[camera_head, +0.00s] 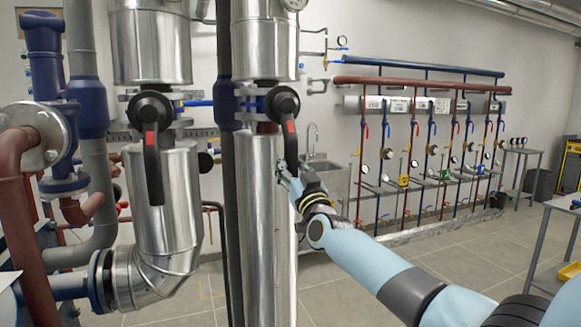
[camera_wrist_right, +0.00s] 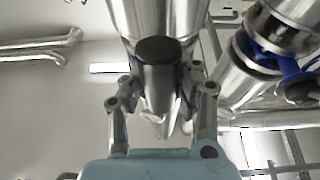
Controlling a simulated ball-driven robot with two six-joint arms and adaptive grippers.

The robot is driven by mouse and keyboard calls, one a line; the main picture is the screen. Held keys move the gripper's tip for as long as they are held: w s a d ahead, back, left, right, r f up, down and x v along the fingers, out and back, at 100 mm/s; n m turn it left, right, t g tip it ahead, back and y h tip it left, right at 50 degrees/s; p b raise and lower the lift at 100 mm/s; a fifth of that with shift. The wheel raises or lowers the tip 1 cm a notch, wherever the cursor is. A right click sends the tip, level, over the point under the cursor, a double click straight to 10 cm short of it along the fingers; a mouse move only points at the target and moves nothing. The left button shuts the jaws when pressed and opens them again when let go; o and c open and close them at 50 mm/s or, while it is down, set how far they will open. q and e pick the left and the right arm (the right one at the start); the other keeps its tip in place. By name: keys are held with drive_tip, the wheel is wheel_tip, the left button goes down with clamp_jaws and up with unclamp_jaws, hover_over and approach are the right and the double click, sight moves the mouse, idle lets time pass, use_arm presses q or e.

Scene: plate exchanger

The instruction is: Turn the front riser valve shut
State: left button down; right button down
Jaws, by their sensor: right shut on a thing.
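Two silver-clad risers each carry a valve with a round black hub and a black lever with a red stripe. The lever of the right riser's valve (camera_head: 290,143) hangs down along the pipe. My right gripper (camera_head: 285,174) is at the lower end of this lever and shut on it. In the right wrist view, the black lever end (camera_wrist_right: 158,72) sits between the two fingers of my right gripper (camera_wrist_right: 158,98). The left riser's valve lever (camera_head: 153,165) also hangs down, with nothing on it. My left gripper is out of view.
A brown-red pipe (camera_head: 18,210) and blue flanged pipes stand at the far left. A dark narrow pipe (camera_head: 226,190) runs between the risers. A wall manifold (camera_head: 420,85) with red and blue pipes is at the back.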

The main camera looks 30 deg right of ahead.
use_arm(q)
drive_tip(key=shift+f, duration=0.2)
use_arm(e)
drive_tip(key=shift+d+n, duration=0.3)
drive_tip(key=shift+n, duration=0.1)
